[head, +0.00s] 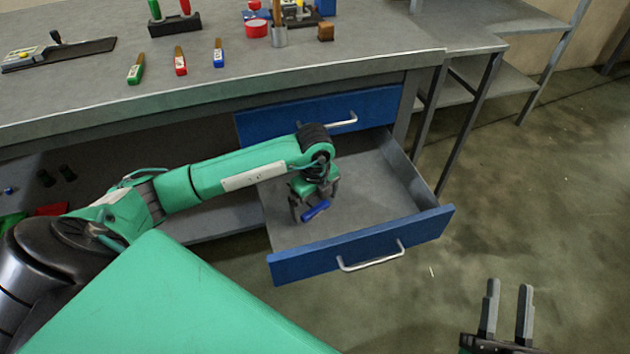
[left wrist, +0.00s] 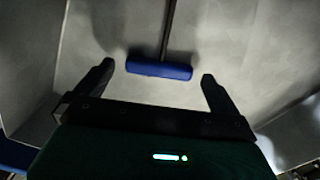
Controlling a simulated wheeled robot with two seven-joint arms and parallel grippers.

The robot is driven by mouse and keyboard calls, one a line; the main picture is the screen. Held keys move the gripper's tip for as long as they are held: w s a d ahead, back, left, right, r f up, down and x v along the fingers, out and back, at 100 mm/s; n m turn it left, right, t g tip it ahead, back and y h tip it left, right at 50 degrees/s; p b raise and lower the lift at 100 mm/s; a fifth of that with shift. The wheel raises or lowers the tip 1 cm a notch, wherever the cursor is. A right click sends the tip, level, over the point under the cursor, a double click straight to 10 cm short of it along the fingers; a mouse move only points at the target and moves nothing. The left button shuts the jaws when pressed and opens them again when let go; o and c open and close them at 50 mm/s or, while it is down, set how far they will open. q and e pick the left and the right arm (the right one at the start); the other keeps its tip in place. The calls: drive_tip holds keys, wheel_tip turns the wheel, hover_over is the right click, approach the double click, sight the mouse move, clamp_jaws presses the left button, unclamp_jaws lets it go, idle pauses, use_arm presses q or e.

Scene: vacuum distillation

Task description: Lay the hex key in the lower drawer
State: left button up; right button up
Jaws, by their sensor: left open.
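The hex key has a blue bar handle (left wrist: 160,69) and a thin dark shaft (left wrist: 168,28) that runs up the left wrist view. In the head view its handle (head: 316,210) shows inside the pulled-out lower drawer (head: 385,195), at the fingertips of my left gripper (head: 314,201). In the left wrist view my left gripper (left wrist: 158,74) is open, with a gap between each finger and the handle ends. The key seems to rest on the drawer floor, though close contact is hard to judge. My right gripper (head: 507,300) is open and empty at the lower right.
The upper drawer (head: 320,112) is shut above the open one. Open floor lies to the right.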

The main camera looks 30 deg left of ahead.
use_arm(q)
wheel_tip(320, 180, up, 11)
drive_tip(key=p, duration=0.2)
drive_tip(key=shift+f, duration=0.15)
use_arm(e)
drive_tip(key=s+a+f+g, duration=0.3)
drive_tip(key=f+g, duration=0.4)
drive_tip(key=f, duration=0.4)
drive_tip(key=shift+s+f+h, duration=0.15)
drive_tip(key=shift+s+h, duration=0.05)
drive_tip(key=shift+h, duration=0.1)
use_arm(q)
drive_tip(key=shift+p, duration=0.3)
